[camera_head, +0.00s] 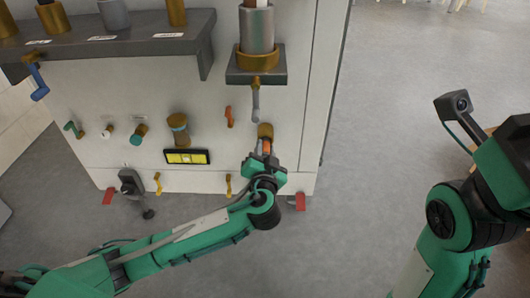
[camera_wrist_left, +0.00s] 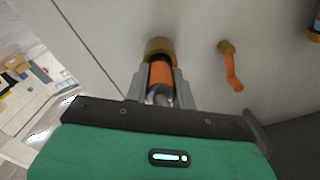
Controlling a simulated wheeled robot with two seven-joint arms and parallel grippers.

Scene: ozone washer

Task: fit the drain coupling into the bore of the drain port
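The drain port is a brass ring (camera_head: 265,130) low on the front of the pale washer. It also shows in the left wrist view (camera_wrist_left: 158,46). The drain coupling, with an orange band (camera_wrist_left: 160,73) and a grey metal part, is between the fingers of my left gripper (camera_wrist_left: 158,88). In the head view the left gripper (camera_head: 261,157) is just below the port, with the coupling's orange band (camera_head: 266,147) showing at its tips. The coupling's far end is up against the port's mouth; the ring hides how deep it reaches. My right gripper's fingers are out of view.
A small orange lever (camera_wrist_left: 232,68) sits right of the port in the wrist view. In the head view a grey hanging handle (camera_head: 256,104) is above the port. A brass-and-glass canister (camera_head: 178,130) and yellow gauge (camera_head: 187,157) are left. Open floor (camera_head: 400,80) lies right.

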